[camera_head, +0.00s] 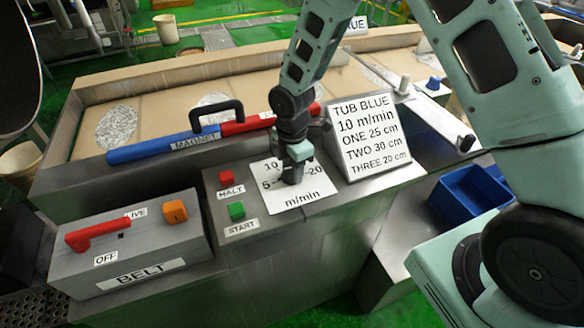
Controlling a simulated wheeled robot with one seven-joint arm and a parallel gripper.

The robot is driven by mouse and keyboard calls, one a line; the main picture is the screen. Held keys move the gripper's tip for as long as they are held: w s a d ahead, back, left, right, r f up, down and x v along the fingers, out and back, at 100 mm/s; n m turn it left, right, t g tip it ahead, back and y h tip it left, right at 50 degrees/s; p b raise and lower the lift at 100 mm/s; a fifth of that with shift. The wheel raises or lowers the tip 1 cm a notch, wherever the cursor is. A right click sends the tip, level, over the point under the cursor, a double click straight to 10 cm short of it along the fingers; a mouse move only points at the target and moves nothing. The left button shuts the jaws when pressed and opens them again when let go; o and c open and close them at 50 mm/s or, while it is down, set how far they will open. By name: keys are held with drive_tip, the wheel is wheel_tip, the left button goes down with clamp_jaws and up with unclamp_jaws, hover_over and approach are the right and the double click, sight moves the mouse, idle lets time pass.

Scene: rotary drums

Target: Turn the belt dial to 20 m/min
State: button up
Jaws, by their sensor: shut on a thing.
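The belt dial's white plate (311,196) lies on the steel console, with the marks 10, 5, 20 and "m/min" readable. My gripper (292,176) points down over the middle of the plate and is shut on the dial knob. A dark bit at the jaws' lower end is all that may show of the knob. The gripper hides the pointer and part of the scale, so I cannot tell the dial's setting.
A card (368,135) reading "TUB BLUE 10 m/min" stands right of the dial. Red HALT (226,177) and green START (237,211) buttons sit left. The BELT box (130,250) has a red lever (98,235). A blue-red magnet bar (190,140) lies behind. A blue bin (473,196) is right.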

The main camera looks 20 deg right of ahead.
drive_tip(key=m+b, duration=0.1)
drive_tip(key=m, duration=0.3)
drive_tip(key=m+b, duration=0.1)
drive_tip(key=m, duration=0.3)
drive_tip(key=shift+m+b, duration=0.3)
drive_tip(key=shift+b, duration=0.1)
drive_tip(key=m+b, duration=0.1)
drive_tip(key=m, duration=0.3)
drive_tip(key=shift+m, duration=0.3)
drive_tip(key=m, duration=0.4)
drive_tip(key=shift+a, duration=0.1)
drive_tip(key=m, duration=0.5)
drive_tip(key=shift+r, duration=0.1)
drive_tip(key=m+p, duration=0.1)
drive_tip(key=m, duration=0.3)
drive_tip(key=shift+m, duration=0.3)
drive_tip(key=m+p, duration=0.2)
drive_tip(key=m, duration=0.2)
drive_tip(key=shift+m+p, duration=0.9)
drive_tip(key=shift+m, duration=1.2)
